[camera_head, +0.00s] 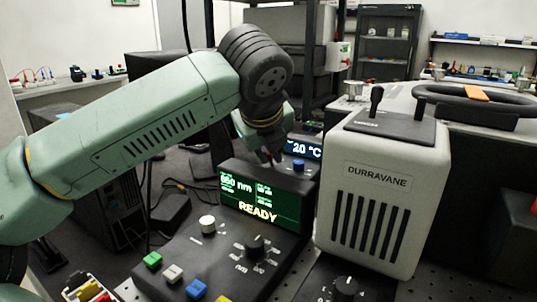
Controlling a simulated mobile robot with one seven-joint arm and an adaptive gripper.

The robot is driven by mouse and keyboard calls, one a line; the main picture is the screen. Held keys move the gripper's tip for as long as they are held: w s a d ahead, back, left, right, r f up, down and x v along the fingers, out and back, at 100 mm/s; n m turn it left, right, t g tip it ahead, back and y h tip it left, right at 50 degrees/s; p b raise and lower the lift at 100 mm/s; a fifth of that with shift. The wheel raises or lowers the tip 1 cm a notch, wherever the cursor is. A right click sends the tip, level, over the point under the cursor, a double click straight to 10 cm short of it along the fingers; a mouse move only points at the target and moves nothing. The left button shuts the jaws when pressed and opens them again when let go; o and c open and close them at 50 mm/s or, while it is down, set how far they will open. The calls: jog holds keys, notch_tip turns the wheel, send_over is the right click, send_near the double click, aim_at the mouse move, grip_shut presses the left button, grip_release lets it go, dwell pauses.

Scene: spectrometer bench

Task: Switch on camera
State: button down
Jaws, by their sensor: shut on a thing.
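My gripper (269,158) points down at the back of a dark console (290,181), just left of a small unit with a "20 °C" display (306,149). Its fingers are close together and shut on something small. What they hold is too small and hidden to make out. A blue knob (298,166) sits right of the fingertips, apart from them. No part is clearly labelled as a camera.
The console's green screen (258,203) reads "READY". Below are a white knob (208,225), a black dial (255,244) and coloured buttons. A white "DURRAVANE" housing (384,194) with a black lever (376,100) stands close on the right.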

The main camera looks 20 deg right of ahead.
jog(key=c, duration=1.7)
grip_release()
jog(key=shift+o, duration=0.2)
jog(key=v, duration=1.2)
jog(key=shift+r, duration=0.1)
